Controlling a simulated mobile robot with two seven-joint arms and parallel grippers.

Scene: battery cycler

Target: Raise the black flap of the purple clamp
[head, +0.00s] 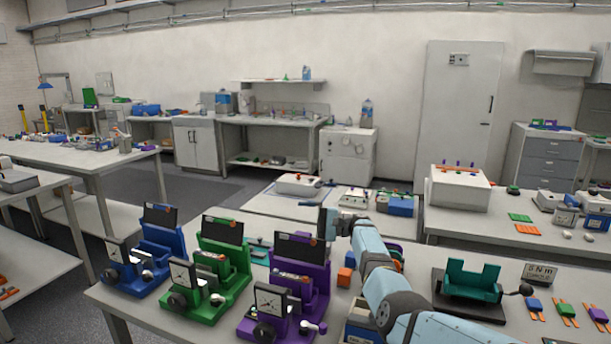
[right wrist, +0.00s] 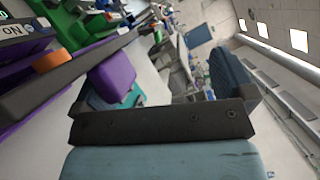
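The purple clamp (head: 315,284) is the rightmost of three similar clamps on the near table. Its black flap (head: 299,248) stands up at the back of the clamp, much like the flaps on the other two. In the right wrist view a long dark bar, seemingly this flap (right wrist: 60,82), crosses the upper left beside purple parts (right wrist: 112,76). My right gripper (head: 328,223) is at the flap's upper right corner. Its fingers look apart, with nothing seen held between them; I cannot tell whether one touches the flap. My left gripper is not in view.
A green clamp (head: 238,268) and a blue clamp (head: 170,238) stand close on the left. An orange block (head: 344,277) lies right of the purple clamp. A green holder on a black base (head: 470,306) sits right of my forearm.

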